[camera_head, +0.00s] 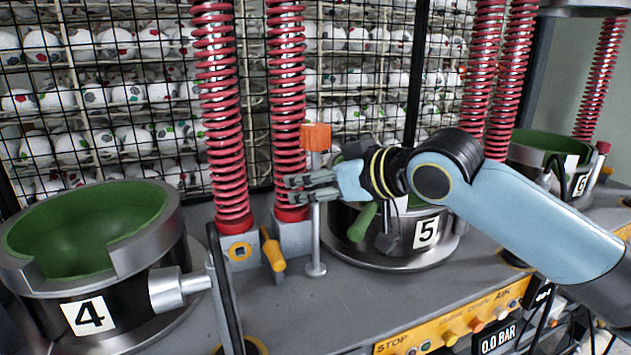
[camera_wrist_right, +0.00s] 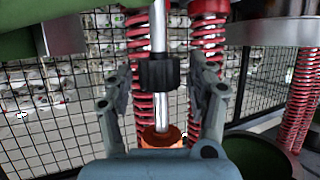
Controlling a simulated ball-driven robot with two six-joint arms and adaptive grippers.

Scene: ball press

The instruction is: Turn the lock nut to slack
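A thin silver post (camera_head: 316,235) stands on the grey deck, with an orange block (camera_head: 315,137) at its top. My right gripper (camera_head: 308,188) reaches it from the right, its fingers at the post below the orange block. In the right wrist view, a black ribbed nut (camera_wrist_right: 158,72), which looks like the lock nut, sits around the post. The open fingers of my right gripper (camera_wrist_right: 161,76) stand on either side of it, with a visible gap to each. In the head view the nut is hidden by the fingers. My left gripper is not in view.
Red springs (camera_head: 222,120) rise behind the post. Press pot 4 (camera_head: 88,318) is at left and pot 5 (camera_head: 427,233) is just right, partly behind my arm. A yellow-handled lever (camera_head: 272,250) and a green handle (camera_head: 362,222) are near the post.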

